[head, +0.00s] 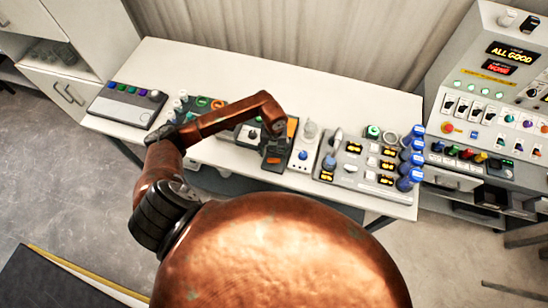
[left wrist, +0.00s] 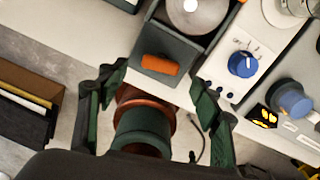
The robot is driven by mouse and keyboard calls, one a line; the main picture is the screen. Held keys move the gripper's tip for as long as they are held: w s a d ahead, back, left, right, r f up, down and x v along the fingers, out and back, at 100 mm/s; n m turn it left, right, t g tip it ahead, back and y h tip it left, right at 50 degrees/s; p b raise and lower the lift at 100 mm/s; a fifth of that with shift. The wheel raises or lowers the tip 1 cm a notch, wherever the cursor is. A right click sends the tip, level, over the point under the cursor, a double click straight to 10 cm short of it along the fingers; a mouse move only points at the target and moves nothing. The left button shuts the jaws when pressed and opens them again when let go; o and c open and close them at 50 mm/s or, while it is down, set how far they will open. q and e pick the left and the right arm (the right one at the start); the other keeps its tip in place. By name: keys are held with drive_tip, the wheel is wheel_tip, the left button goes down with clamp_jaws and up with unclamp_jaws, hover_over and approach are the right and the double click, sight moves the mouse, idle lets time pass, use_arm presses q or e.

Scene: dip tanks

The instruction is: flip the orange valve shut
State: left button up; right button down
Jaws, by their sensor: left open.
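The orange valve (left wrist: 160,65) shows as a short orange handle lying crosswise on a dark grey box with a silver disc (left wrist: 195,12) behind it. In the head view the orange handle (head: 273,160) is small, near the table's front edge, partly crowded by my arm. My left gripper (left wrist: 158,80) is open and empty. Its green fingers spread to either side, with the handle just beyond and between the tips in the left wrist view. I see no contact; the height gap is unclear. In the head view the left gripper (head: 273,135) is over the box. My right gripper is not in view.
A white panel with a blue knob (left wrist: 243,64) stands close right of the box. Further right is a grey panel (head: 350,178) with lit displays and blue knobs. Other control boxes stand left on the white table (head: 150,60). A console (head: 500,100) is at the far right.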

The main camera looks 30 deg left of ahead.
sight(274, 160)
use_arm(q)
wheel_tip(274, 160, down, 5)
drive_tip(key=shift+f+p, duration=0.1)
drive_tip(key=shift+p, duration=0.3)
drive_tip(key=shift+c, duration=0.5)
drive_tip(key=c, duration=1)
drive_tip(key=shift+w+m+b, duration=0.1)
drive_tip(key=shift+m+b, duration=0.5)
drive_tip(key=shift+b, duration=0.1)
drive_tip(key=shift+c, duration=0.3)
drive_tip(key=shift+m+b, duration=0.55)
drive_tip(key=shift+m, duration=0.05)
